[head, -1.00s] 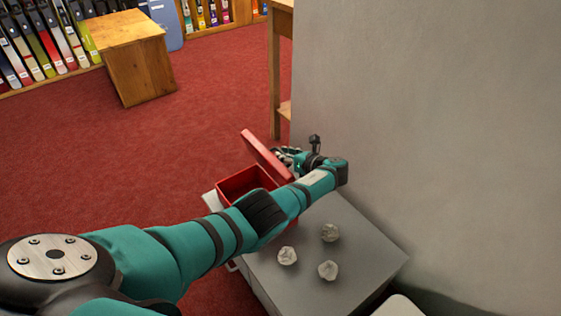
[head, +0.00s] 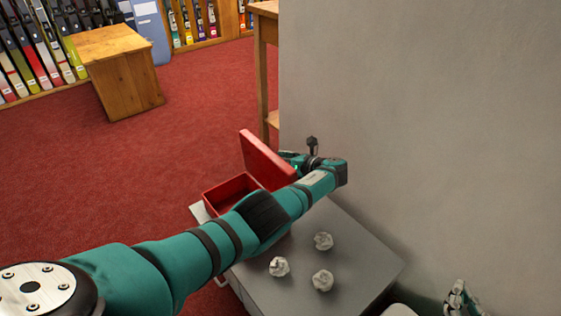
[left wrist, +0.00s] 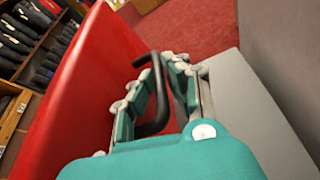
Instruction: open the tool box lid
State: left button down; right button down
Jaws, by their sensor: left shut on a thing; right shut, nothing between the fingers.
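The red tool box (head: 212,204) stands open on a grey cabinet top, partly hidden behind my left arm. Its inside shows at the left of the arm. The red lid (head: 262,156) is tilted up on the box's right side; it fills the left of the left wrist view (left wrist: 85,85). My left gripper (left wrist: 163,85) is shut on the lid's dark bent handle (left wrist: 156,122). In the head view its fingers are mostly hidden behind the lid. My right gripper (head: 459,297) is shut and empty at the bottom right, partly cut off by the frame.
A grey wall (head: 430,120) rises close on the right. A wooden block (head: 122,75) stands on the open red carpet, with binder shelves behind.

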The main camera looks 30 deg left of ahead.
dwell(0.3)
pick_arm(q)
jog(key=c, duration=1.6)
grip_release()
jog(key=shift+c, duration=0.2)
jog(key=shift+d, duration=0.1)
jog(key=v, duration=1.2)
jog(key=shift+w, duration=0.1)
